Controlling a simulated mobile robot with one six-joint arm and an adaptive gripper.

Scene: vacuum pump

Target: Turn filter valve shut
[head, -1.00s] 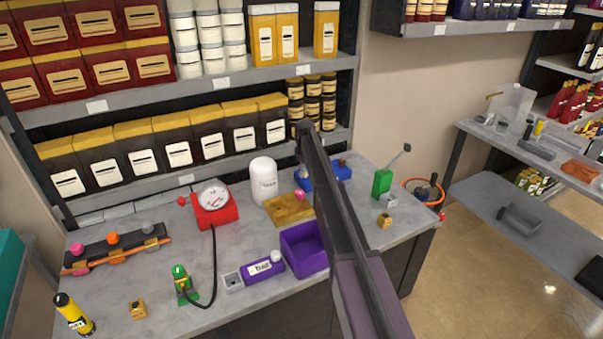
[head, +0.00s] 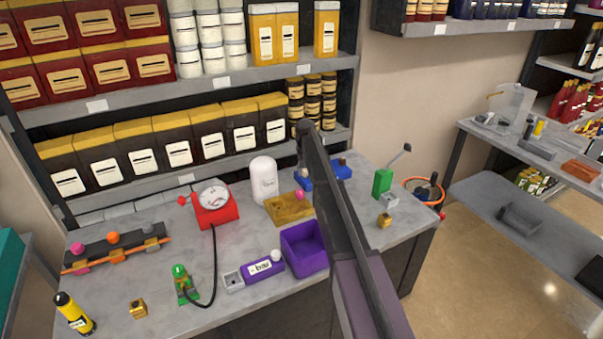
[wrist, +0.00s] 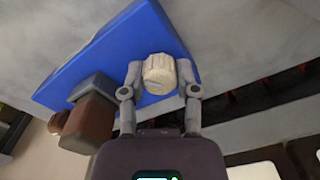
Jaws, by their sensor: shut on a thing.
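In the wrist view a ribbed, cream-coloured round knob (wrist: 159,74), which I take for the filter valve's handle, stands on a flat blue base (wrist: 105,50). My gripper (wrist: 160,80) is shut on this knob, with one grey finger against each side. A grey and brown fitting (wrist: 88,122) sits on the same base to the left of the fingers. In the head view the blue base (head: 341,172) shows on both sides of my arm, with the brown fitting on it. The knob and my fingertips are hidden there behind the arm.
A white tank (head: 264,182), a red gauge (head: 215,208), a yellow-brown block (head: 289,208) and an open purple bin (head: 304,248) stand left of my arm. A green lever stand (head: 382,182) is to the right. Stocked shelves rise behind the bench.

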